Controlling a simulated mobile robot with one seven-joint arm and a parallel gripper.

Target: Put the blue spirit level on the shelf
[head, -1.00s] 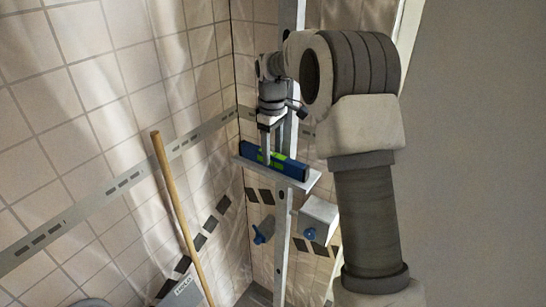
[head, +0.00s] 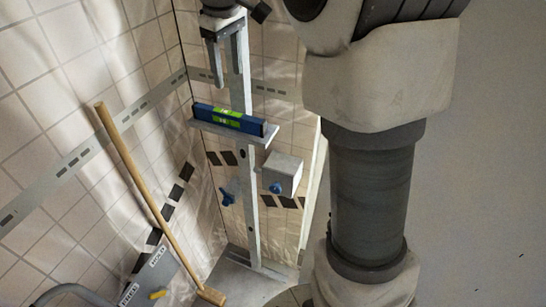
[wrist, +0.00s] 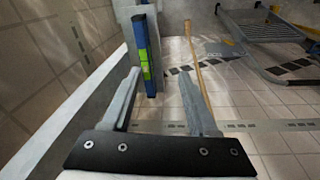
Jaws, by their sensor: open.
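The blue spirit level (head: 229,119) with green labels lies on the small grey shelf (head: 232,135) on the upright metal post. It also shows in the wrist view (wrist: 142,50), beyond the left finger. My gripper (head: 221,80) is above the level in the head view, fingers pointing down, apart from it. In the wrist view my gripper (wrist: 165,98) has its two fingers spread with nothing between them.
A wooden-handled tool (head: 150,190) leans at the left of the post. A white box (head: 283,174) with a blue knob sits on the right, below the shelf. Tiled walls stand close behind. A grey platform (wrist: 275,40) shows in the wrist view.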

